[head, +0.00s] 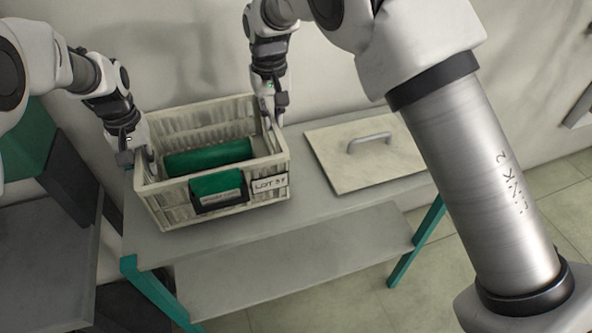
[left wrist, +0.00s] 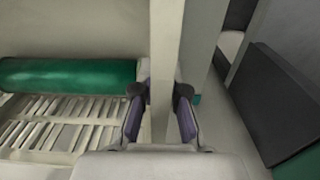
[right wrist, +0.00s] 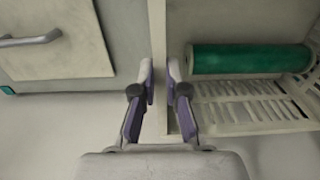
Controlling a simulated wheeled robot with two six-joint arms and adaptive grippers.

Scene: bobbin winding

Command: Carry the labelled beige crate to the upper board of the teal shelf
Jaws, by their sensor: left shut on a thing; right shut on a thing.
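The beige crate (head: 165,205) stands on the upper board (head: 310,205) of the teal-legged shelf, at its left part. It has slatted walls, a white "LOT 37" label and a green-and-black holder (head: 217,190) on its front. A green roll (head: 208,157) lies inside; it also shows in the left wrist view (left wrist: 68,75) and the right wrist view (right wrist: 250,59). My left gripper (head: 147,160) is shut on the crate's left wall (left wrist: 165,75). My right gripper (head: 278,115) is shut on its right wall (right wrist: 158,60). Whether the crate's base touches the board is hard to tell.
A flat beige lid-like panel (head: 350,165) with a grey handle (head: 369,140) lies on the board, right of the crate. A lower board (head: 300,255) is bare. A dark surface (head: 45,260) and a green-and-black object (head: 30,140) are at the left. A wall stands behind.

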